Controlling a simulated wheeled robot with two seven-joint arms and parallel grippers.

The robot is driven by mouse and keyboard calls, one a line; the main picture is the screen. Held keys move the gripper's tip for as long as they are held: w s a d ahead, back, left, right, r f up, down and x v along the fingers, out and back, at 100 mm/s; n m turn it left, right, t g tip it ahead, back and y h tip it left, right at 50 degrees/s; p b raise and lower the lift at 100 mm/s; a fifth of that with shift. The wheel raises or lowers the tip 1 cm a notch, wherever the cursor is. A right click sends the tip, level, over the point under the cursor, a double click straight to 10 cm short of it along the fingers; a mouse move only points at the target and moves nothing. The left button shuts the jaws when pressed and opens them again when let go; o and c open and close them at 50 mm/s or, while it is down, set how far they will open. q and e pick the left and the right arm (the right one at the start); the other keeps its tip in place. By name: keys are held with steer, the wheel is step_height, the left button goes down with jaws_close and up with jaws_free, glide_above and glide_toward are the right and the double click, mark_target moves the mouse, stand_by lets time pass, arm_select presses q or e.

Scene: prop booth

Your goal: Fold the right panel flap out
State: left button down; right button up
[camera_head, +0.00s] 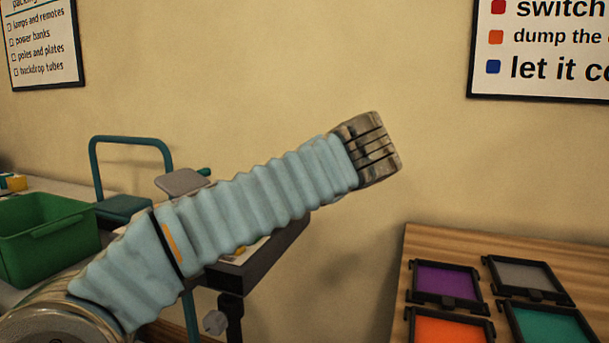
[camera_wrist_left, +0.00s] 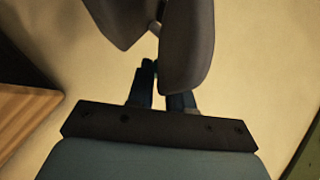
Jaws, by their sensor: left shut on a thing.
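My left arm, in a pale blue sleeve, crosses the head view from the lower left. It ends in a ribbed metal cuff, and no fingers show beyond it. In the left wrist view my left gripper (camera_wrist_left: 154,80) has two dark fingers close together, shut on a dark grey thing (camera_wrist_left: 190,48). That thing covers part of the fingers and runs out of the top edge. A second dark piece (camera_wrist_left: 122,18) lies beside it with a thin grey rod between them. I cannot tell whether these are the panel and its right flap. My right gripper is in neither view.
A green bin (camera_head: 45,240) stands on the left. A teal-framed cart (camera_head: 130,150) and a dark stand (camera_head: 255,262) are partly behind my arm. A wooden table (camera_head: 425,240) at right holds several coloured framed panels. Signs hang on the wall.

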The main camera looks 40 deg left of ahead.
arm_select(q)
steer(key=shift+w+d+f+m+t+y+b, duration=0.15)
steer(key=shift+d+f+m+y+b, duration=0.1)
steer(key=shift+f+m+y+b, duration=0.5)
steer(key=shift+d+f+m+t+y+b, duration=0.2)
steer(key=shift+m+y+b, duration=0.3)
steer(key=shift+y, duration=0.55)
steer(key=c, duration=1.2)
jaws_free()
steer(key=shift+o, duration=0.9)
steer(key=shift+f, duration=0.15)
